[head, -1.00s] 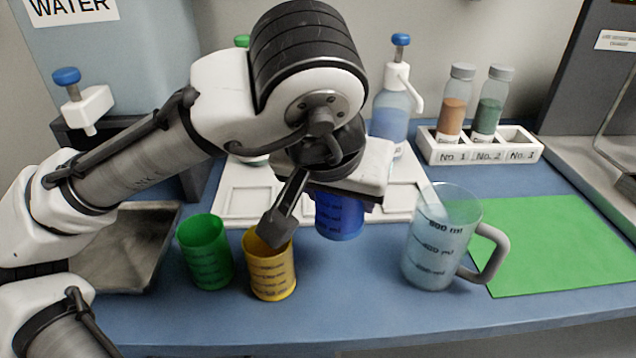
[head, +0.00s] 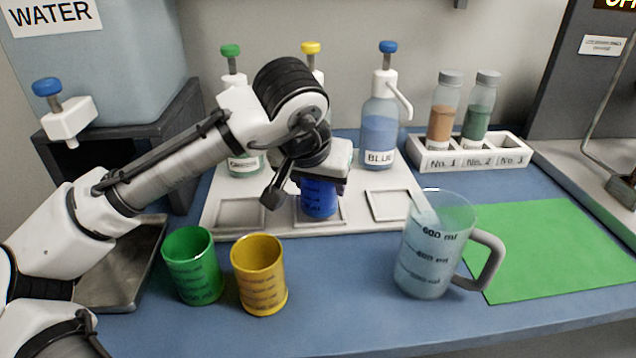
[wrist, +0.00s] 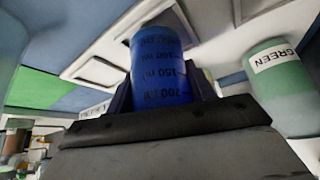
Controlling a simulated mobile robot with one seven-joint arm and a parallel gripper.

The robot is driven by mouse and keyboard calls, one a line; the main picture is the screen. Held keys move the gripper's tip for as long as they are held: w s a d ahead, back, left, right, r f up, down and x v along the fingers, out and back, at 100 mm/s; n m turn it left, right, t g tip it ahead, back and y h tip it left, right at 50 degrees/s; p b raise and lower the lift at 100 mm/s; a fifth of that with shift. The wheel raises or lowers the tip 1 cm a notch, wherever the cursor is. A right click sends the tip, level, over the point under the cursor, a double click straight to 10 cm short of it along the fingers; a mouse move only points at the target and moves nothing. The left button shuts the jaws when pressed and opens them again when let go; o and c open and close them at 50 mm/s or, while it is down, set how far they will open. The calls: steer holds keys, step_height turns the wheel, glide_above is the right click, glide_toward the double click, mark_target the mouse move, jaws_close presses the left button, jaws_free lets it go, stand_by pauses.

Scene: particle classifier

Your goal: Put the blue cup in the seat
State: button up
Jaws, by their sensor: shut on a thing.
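My gripper (head: 322,182) is shut on the blue cup (head: 320,200), which is upright. The cup is over the middle square seat (head: 337,221) of the white tray (head: 377,219); I cannot tell whether its base touches the seat. In the wrist view the blue cup (wrist: 160,70) sits between the two fingers (wrist: 163,95), with a seat edge beyond its far end. The left seat (head: 240,214) and the right seat (head: 388,205) are empty. My gripper hides the cup's top.
The green cup (head: 193,268) and yellow cup (head: 260,277) stand in front of the tray. A measuring jug (head: 425,262) stands at the front right, beside a green mat (head: 560,248). Pump bottles, including the blue one (head: 379,128), stand behind; a vial rack (head: 470,155) is back right.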

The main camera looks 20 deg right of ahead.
steer(key=shift+w+d+f, duration=0.2)
steer(key=shift+w+f, duration=0.6)
steer(key=shift+f, duration=0.15)
steer(key=o, duration=1.1)
steer(key=shift+o, duration=0.2)
steer(key=shift+s+r, duration=0.1)
steer(key=shift+r, duration=0.35)
steer(key=p+v, duration=0.1)
steer(key=v, duration=1)
steer(key=shift+a+r, duration=0.2)
